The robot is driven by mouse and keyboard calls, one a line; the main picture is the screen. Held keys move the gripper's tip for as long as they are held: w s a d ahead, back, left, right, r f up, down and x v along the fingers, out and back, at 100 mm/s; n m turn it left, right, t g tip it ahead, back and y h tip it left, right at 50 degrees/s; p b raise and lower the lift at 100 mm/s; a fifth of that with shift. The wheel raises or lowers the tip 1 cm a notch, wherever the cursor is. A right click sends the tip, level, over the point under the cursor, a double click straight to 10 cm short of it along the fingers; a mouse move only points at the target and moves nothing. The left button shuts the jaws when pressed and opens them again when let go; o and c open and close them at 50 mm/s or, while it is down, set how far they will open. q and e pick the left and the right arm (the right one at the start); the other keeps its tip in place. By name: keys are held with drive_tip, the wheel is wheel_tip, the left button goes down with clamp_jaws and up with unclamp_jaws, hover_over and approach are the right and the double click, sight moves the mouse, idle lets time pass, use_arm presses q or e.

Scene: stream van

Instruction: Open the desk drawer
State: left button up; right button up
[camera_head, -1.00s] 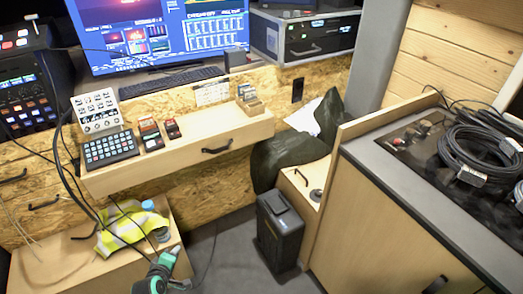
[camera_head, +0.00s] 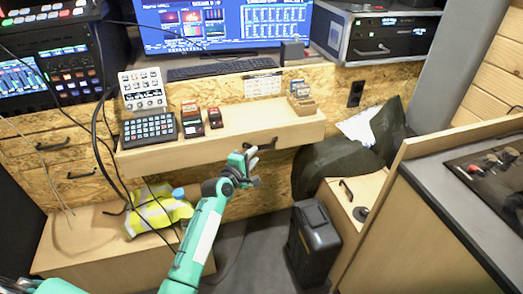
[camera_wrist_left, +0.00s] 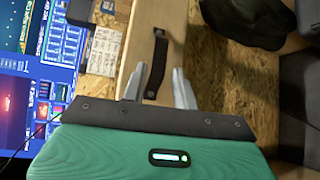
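The desk drawer (camera_head: 300,133) is a pale wooden front below the desk top, with a dark bar handle (camera_head: 266,145). It looks shut. My left gripper (camera_head: 247,163) is at the drawer front, and it partly covers the handle. In the left wrist view the gripper's two grey fingers (camera_wrist_left: 158,88) are spread apart and empty. The dark handle (camera_wrist_left: 158,62) lies ahead between them, with its near end about level with the fingertips. I cannot tell whether a finger touches it. My right gripper is out of view.
On the desk top are a button pad (camera_head: 149,130), a white control panel (camera_head: 142,90), small red-labelled boxes (camera_head: 192,121) and a wooden card holder (camera_head: 301,103). A black bin (camera_head: 313,243) stands on the floor to the right. A yellow vest (camera_head: 158,210) lies on the low bench.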

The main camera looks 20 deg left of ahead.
use_arm(q)
drive_tip(key=x, duration=0.5)
drive_tip(key=shift+w+f, duration=0.1)
drive_tip(key=shift+w, duration=0.35)
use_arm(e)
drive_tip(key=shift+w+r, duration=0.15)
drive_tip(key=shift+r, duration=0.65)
use_arm(q)
clamp_jaws()
